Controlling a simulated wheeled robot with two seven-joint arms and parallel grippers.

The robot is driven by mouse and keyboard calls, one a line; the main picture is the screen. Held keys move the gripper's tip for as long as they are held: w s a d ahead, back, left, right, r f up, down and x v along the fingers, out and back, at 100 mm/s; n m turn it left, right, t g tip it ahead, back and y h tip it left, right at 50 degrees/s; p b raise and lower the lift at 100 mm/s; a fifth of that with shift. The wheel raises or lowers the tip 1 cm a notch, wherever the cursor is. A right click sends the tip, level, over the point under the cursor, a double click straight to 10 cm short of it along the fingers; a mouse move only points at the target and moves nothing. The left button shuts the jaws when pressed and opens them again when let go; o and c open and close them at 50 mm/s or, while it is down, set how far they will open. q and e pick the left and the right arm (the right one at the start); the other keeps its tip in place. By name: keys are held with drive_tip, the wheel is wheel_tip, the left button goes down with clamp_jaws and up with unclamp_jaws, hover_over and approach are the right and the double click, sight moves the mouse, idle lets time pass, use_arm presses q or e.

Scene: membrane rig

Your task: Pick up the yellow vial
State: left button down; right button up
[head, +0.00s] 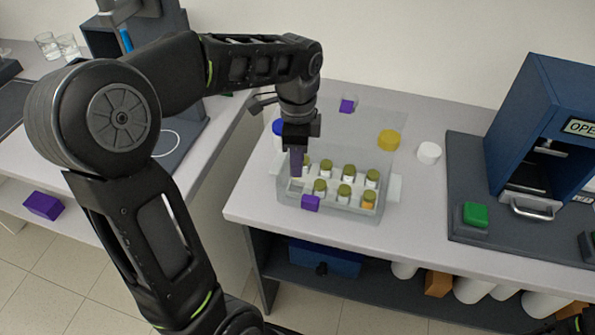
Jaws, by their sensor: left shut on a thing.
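A clear rack (333,206) on the middle table holds several vials with olive-yellow caps. One vial with orange-yellow contents (368,201) stands at its front right corner, apart from my gripper. My left gripper (297,174) points down over the rack's left end. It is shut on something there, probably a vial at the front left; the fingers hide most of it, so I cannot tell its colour.
A yellow round piece (389,140) and a white cap (429,153) lie behind and right of the rack. A blue cap (278,127) is at its back left. A blue machine (545,125) with a green button (475,215) stands at the right.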

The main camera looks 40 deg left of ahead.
use_arm(q)
wheel_tip(320, 180, up, 7)
drive_tip(key=shift+f, duration=0.15)
wheel_tip(320, 180, up, 6)
drive_tip(key=p, duration=0.4)
drive_tip(key=shift+f, duration=0.1)
drive_tip(key=shift+d, duration=0.15)
